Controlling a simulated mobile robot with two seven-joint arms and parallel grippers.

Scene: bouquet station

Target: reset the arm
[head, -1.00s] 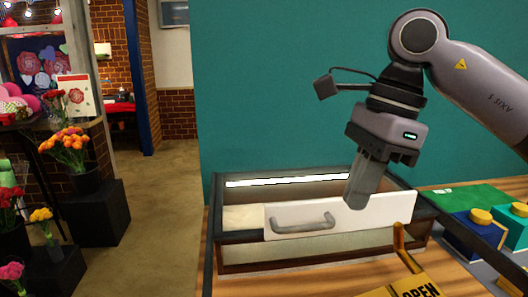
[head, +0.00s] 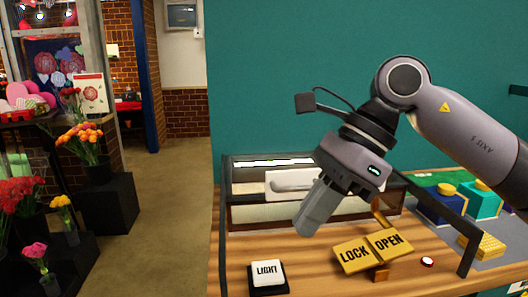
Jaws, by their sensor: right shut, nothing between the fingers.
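My right arm comes in from the right in the head view. Its gripper (head: 306,232) points down and to the left, in front of the glass-sided case (head: 262,215) on the wooden table. The fingers are together and hold nothing. The gripper covers part of the case and of its white front panel with the handle (head: 285,183). My left gripper is not in view.
A yellow LOCK/OPEN sign (head: 354,254) and a white switch (head: 267,272) on a black base are on the table (head: 310,279). Blue and teal blocks with yellow tops (head: 482,199) stand at right. Flowers in dark pots (head: 97,168) stand left, beyond open floor (head: 165,215).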

